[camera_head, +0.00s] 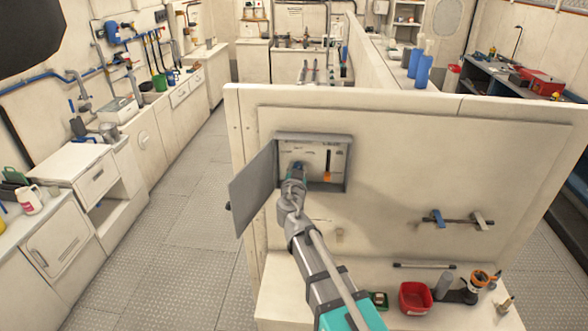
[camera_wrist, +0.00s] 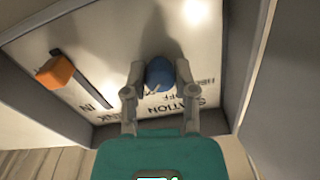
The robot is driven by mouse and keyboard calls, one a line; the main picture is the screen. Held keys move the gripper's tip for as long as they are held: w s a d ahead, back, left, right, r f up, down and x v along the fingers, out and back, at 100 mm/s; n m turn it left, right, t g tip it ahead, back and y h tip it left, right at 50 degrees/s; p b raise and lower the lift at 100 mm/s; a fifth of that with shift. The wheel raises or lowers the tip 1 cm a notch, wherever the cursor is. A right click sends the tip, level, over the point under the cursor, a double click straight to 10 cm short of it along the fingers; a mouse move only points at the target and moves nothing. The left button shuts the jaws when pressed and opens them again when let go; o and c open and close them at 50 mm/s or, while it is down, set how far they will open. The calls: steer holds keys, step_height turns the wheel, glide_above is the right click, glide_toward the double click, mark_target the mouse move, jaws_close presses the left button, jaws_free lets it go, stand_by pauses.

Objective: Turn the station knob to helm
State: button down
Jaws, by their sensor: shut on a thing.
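The station knob (camera_wrist: 160,75) is a blue round knob on the white panel inside an open grey wall box (camera_head: 313,140). My gripper (camera_wrist: 158,88) has its two fingers on either side of the knob, shut on it. In the head view, my gripper (camera_head: 297,172) reaches into the left part of the box and mostly hides the knob. Black lettering on the panel shows upside down in the wrist view, partly covered by the fingers; "STATION" and part of "HELM" are readable. I cannot tell which mark the knob points to.
An orange slider handle (camera_wrist: 56,71) sits on a slot beside the knob. The box's grey door (camera_head: 254,188) hangs open to the left. Below right are a rail with clips (camera_head: 457,220) and a ledge with a red bin (camera_head: 415,298). The aisle floor (camera_head: 190,205) at left is clear.

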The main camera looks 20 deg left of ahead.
steer(key=shift+a+n, duration=0.1)
steer(key=shift+n, duration=0.3)
steer(key=n, duration=0.3)
steer(key=shift+n, duration=0.3)
steer(key=n, duration=1.3)
steer(key=shift+c, duration=2.1)
jaws_free()
